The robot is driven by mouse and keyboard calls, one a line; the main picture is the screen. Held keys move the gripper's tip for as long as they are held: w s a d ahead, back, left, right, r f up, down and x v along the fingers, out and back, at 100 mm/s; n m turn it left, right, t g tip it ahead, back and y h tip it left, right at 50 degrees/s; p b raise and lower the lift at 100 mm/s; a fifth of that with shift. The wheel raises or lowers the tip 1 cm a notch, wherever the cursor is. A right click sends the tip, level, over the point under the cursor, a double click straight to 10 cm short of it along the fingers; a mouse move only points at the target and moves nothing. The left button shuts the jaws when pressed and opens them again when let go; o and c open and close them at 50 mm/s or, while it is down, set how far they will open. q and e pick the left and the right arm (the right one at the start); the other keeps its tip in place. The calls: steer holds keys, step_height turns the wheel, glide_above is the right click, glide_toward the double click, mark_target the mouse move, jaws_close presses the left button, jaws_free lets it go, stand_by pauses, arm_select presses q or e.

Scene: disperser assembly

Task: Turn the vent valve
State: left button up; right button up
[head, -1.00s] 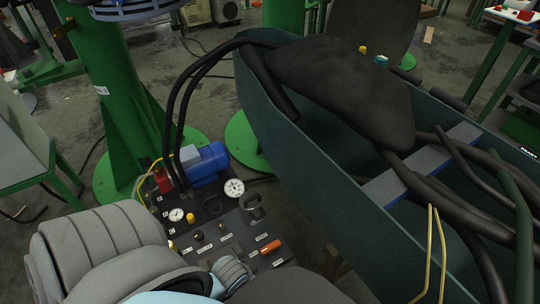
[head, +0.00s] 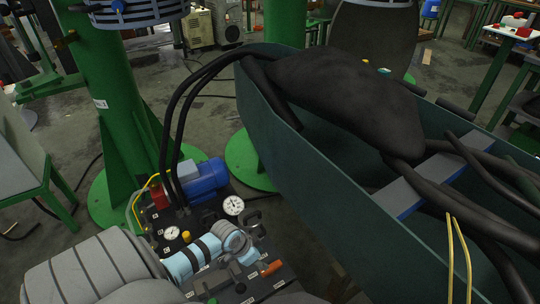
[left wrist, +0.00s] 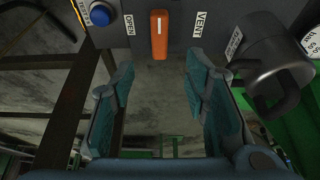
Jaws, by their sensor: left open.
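The vent valve is an orange lever on a dark panel (left wrist: 217,12). In the left wrist view the lever (left wrist: 160,36) stands upright in the picture, between an OPEN label on its left and a VENT label on its right. In the head view the orange lever (head: 271,268) shows at the panel's right side, beside my left wrist. My left gripper (left wrist: 160,66) is open, with its teal fingers spread to either side below the lever. Nothing is between the fingers. My right gripper is not in view.
The panel unit carries a blue motor (head: 202,180), gauges such as the white one (head: 233,205), and black hoses. A dark cylindrical fitting with a handle (left wrist: 270,72) is close to the right finger. A large green trough (head: 300,165) stands to the right.

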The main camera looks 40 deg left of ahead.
arm_select(q)
steer(key=b, duration=0.3)
glide_above(271, 267)
steer(key=s, duration=0.2)
steer(key=f, duration=0.6)
steer(key=shift+s+a, duration=0.15)
steer(key=shift+a, duration=0.2)
steer(key=shift+b+x, duration=0.85)
steer(key=shift+x, duration=0.4)
steer(key=shift+b+x, duration=0.6)
steer(key=shift+x, duration=0.45)
steer(key=shift+f, duration=0.1)
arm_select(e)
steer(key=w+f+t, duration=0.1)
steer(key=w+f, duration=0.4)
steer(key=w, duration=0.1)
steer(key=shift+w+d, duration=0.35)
arm_select(q)
steer(key=shift+c, duration=0.2)
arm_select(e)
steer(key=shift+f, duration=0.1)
arm_select(q)
jaws_close()
